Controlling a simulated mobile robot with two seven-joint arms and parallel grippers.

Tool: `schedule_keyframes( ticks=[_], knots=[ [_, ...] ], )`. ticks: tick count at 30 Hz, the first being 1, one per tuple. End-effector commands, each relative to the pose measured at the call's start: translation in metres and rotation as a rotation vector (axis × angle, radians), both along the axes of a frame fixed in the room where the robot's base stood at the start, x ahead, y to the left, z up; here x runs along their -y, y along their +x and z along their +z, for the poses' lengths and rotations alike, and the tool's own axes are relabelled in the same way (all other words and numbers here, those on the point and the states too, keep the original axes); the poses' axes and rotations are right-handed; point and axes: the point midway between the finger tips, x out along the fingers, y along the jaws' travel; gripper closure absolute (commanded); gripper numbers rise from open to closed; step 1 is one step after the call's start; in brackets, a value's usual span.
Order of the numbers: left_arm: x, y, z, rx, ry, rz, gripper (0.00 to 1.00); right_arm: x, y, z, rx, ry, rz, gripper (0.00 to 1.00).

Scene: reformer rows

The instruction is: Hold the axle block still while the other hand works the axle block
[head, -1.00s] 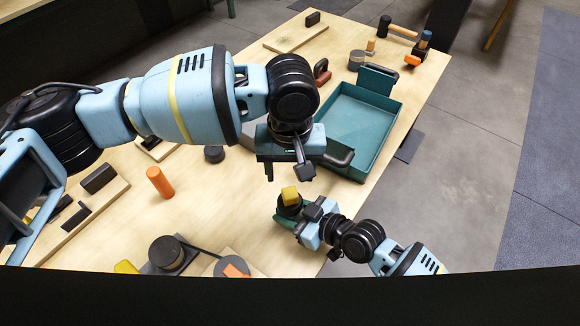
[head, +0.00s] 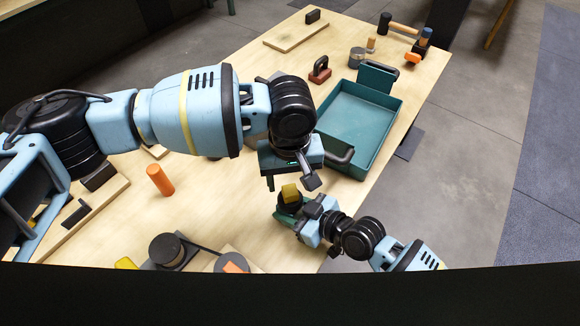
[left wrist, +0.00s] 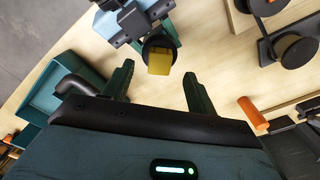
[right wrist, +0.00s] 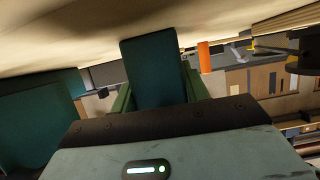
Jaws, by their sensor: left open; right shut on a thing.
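The axle block, a dark teal block (right wrist: 152,72) with a black round part and a yellow piece (head: 290,193) on top, is at the table's near right edge. My right gripper (head: 300,219) is shut on the teal block; in the right wrist view (right wrist: 158,97) it sits between the fingers. My left gripper (head: 290,182) is open and empty, just above the yellow piece. In the left wrist view the yellow piece (left wrist: 160,62) shows ahead of the open fingers (left wrist: 158,84), between their lines and apart from them. The block's lower part is mostly hidden in the head view.
A teal tray (head: 398,108) stands just right of my left gripper. An orange cylinder (head: 160,180) stands at the left. Dark round parts on a board (head: 167,250) are at the near edge. A red-based handled thing (head: 320,70) and a hammer (head: 400,28) lie farther back.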

Motion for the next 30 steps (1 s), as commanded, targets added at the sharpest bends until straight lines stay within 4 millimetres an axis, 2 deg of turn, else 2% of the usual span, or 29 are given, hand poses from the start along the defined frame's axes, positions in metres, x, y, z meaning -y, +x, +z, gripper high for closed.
schedule_keyframes(
  ticks=[3, 9, 21, 30],
  knots=[
    [0.000, 0.000, -0.017, 0.000, 0.001, -0.001, 0.43, 0.000, 0.000, 0.000, 0.000, 0.000, 0.000, 1.00],
    [0.000, 0.000, -0.035, 0.001, -0.001, -0.001, 0.43, 0.000, 0.000, 0.000, 0.000, 0.000, 0.000, 1.00],
    [0.000, 0.000, -0.040, 0.001, 0.000, -0.001, 0.44, 0.000, 0.000, 0.000, 0.000, 0.000, 0.000, 1.00],
    [0.000, 0.000, -0.039, 0.001, 0.000, -0.001, 0.83, 0.000, 0.000, 0.000, 0.000, 0.000, 0.000, 1.00]
  ],
)
